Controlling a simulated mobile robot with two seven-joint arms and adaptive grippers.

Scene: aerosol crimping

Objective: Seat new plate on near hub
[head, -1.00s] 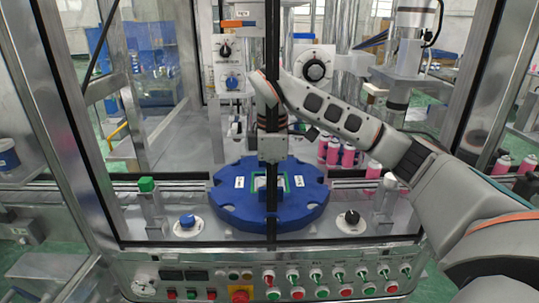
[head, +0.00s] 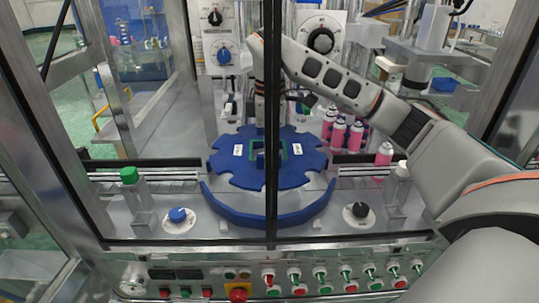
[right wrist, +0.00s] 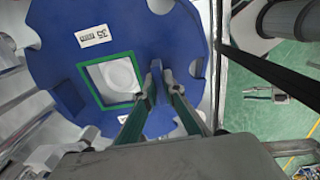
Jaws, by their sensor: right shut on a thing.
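The blue notched plate (head: 310,161) has a square window framed in green and a white label on each side. It is held apart from a curved blue guide (head: 240,213) in front of it. My right gripper (right wrist: 163,84) is shut on the plate beside its window. In the head view the dark door post hides part of the gripper and plate. In the right wrist view, the plate (right wrist: 55,62) carries a "35 mm" label. A pale round part (right wrist: 117,75), perhaps the hub, shows through the window; whether it touches the plate cannot be told. My left gripper is not in view.
The dark post (head: 271,215) stands in front of the plate. Pink cans (head: 345,133) stand behind right. A green-capped block (head: 129,176), blue knob (head: 178,214) and black knob (head: 359,210) flank the guide. A button panel (head: 300,277) runs along the front.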

